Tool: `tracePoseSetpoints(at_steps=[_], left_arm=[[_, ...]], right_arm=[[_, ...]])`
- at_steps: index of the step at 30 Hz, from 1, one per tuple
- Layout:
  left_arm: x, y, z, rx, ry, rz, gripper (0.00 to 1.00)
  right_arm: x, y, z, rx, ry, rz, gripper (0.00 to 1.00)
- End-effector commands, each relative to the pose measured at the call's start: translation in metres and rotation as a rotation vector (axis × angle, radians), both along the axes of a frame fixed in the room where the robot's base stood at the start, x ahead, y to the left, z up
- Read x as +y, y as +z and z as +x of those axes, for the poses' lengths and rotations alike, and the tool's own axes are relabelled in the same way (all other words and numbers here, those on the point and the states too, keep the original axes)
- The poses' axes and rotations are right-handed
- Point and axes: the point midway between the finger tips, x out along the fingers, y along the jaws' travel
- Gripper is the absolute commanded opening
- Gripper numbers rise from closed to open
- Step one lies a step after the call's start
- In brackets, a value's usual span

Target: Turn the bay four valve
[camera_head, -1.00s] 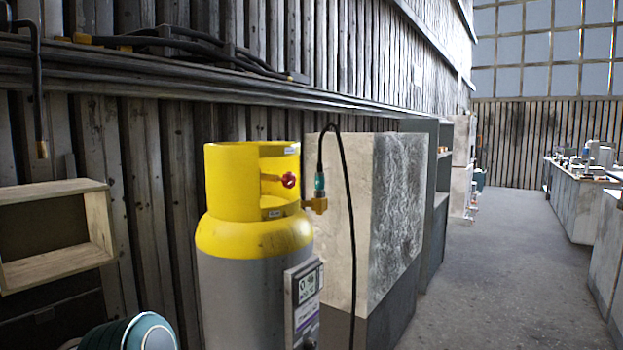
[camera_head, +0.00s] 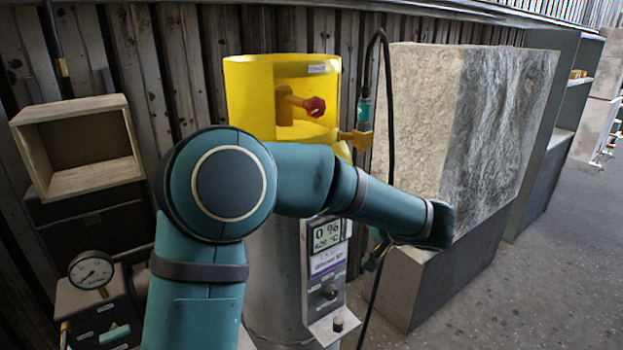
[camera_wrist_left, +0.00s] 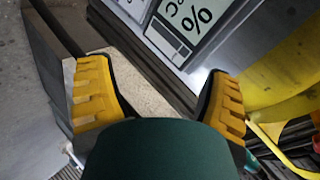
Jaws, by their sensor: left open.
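A red valve knob (camera_head: 316,106) on a brass stem sits inside the yellow collar (camera_head: 245,95) of a grey gas cylinder (camera_head: 275,270). No bay number is readable. My left arm crosses in front of the cylinder. My left gripper is mostly hidden behind its own wrist in the head view, low to the right of the cylinder and below the red knob. In the left wrist view the left gripper (camera_wrist_left: 158,88) is open and empty, its yellow pads wide apart. The yellow collar also shows there (camera_wrist_left: 290,85), beyond the right finger. My right gripper is not in view.
A display panel (camera_head: 327,262) with a dark knob (camera_head: 330,292) is on the cylinder's front. A black hose (camera_head: 388,110) hangs from a brass fitting (camera_head: 356,139). A stone-like block (camera_head: 420,130) stands at right. An open wooden box (camera_head: 75,150) and gauge (camera_head: 91,270) are left.

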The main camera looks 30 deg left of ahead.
Motion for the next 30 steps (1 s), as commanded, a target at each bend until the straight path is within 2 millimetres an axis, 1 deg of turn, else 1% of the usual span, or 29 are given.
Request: tracePoseSetpoints(at_steps=[1,2,3,6,9,12,14,17,30], left_arm=[[0.008,0.053,0.004,-0.132,0.054,0.073,0.80],[0.013,0.079,0.005,-0.204,0.088,0.112,0.80],[0.018,0.112,0.003,-0.294,0.130,0.157,0.80],[0.026,0.175,-0.008,-0.486,0.222,0.237,0.80],[0.031,0.214,-0.019,-0.610,0.282,0.283,0.80],[0.034,0.231,-0.025,-0.670,0.313,0.304,0.80],[0.038,0.234,-0.025,-0.682,0.320,0.308,0.80],[0.048,0.234,-0.021,-0.682,0.323,0.310,0.80],[0.125,0.233,0.011,-0.677,0.322,0.309,0.80]], right_arm=[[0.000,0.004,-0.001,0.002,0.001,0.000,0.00],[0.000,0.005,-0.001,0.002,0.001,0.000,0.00],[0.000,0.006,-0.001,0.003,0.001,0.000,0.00],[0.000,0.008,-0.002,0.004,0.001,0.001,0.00],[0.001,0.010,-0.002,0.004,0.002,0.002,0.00],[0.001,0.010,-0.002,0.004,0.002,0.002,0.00],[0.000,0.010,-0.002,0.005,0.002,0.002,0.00],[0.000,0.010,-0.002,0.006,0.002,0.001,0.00],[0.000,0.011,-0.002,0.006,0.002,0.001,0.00]])
